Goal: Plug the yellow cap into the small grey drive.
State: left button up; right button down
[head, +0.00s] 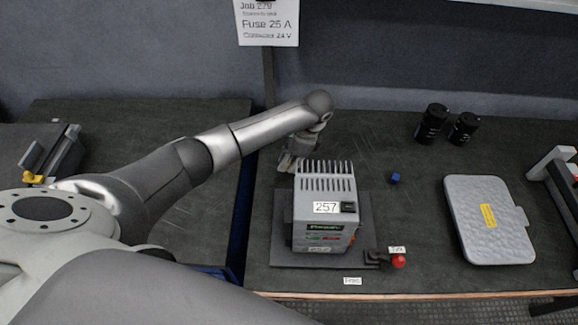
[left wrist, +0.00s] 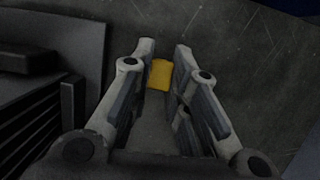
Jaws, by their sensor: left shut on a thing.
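The grey drive (head: 325,207), a finned box labelled 257, stands on a dark base plate near the middle of the bench. The yellow cap (left wrist: 160,74) shows between the fingertips of my left gripper (left wrist: 161,67) in the left wrist view. My left gripper is shut on the cap. In the head view this gripper (head: 288,162) is low over the bench, just behind and left of the drive, and the cap cannot be made out there. The drive's dark side and fins (left wrist: 40,120) appear at the left of the wrist view. My right gripper is not in view.
A small blue cube (head: 395,178) lies right of the drive. A red-knobbed switch (head: 398,261) is at the front. Two black cylinders (head: 432,122) stand at the back right. A grey case (head: 487,222) lies at the right. The bench between cube and cylinders is clear.

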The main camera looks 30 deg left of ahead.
pick_arm(q)
notch_tip(320, 180, up, 8)
jog(key=shift+f, duration=0.25)
